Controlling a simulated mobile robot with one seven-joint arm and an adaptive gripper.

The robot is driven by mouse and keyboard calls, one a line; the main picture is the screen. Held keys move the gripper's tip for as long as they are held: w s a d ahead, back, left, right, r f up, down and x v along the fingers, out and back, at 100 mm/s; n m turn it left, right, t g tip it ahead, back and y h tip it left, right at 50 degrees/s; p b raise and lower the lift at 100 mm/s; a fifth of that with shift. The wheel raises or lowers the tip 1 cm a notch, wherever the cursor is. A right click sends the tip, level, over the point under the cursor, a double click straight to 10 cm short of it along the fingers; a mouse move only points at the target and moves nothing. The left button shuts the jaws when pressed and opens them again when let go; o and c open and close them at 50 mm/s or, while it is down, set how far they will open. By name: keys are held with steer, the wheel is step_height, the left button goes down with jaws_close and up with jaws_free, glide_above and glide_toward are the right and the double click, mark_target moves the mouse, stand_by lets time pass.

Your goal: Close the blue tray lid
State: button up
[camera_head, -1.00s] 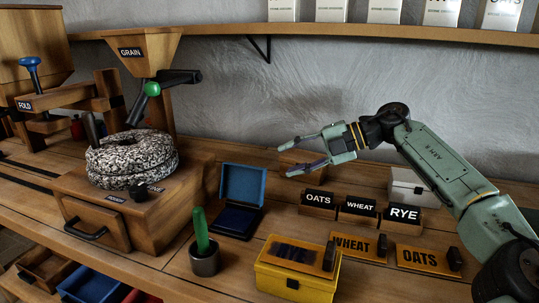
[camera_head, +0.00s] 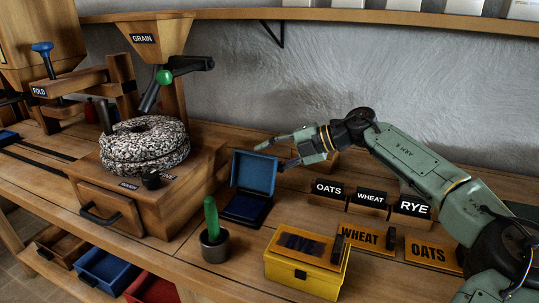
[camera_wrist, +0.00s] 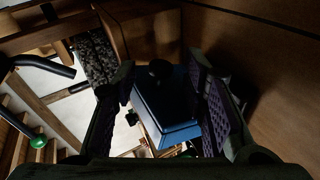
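The blue tray's lid (camera_head: 254,172) stands upright, open at the back of its dark blue base (camera_head: 245,208), between the grain mill and the sign blocks. My gripper (camera_head: 269,158) is open beside the lid's upper right edge, with one finger reaching over near its top. In the wrist view, my gripper (camera_wrist: 160,66) has its two fingers spread, and a blue panel, apparently the lid (camera_wrist: 164,108), shows between and beyond them. A dark round knob stands in front of the panel. I cannot tell whether any finger touches the lid.
The mill's stone (camera_head: 145,143) and wooden body stand left. A cup with a green handle (camera_head: 212,220) is in front of the tray, a yellow box (camera_head: 301,278) front right. OATS (camera_head: 328,190), WHEAT and RYE blocks stand right, under my arm.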

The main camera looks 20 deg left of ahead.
jaws_close()
stand_by(0.5)
stand_by(0.4)
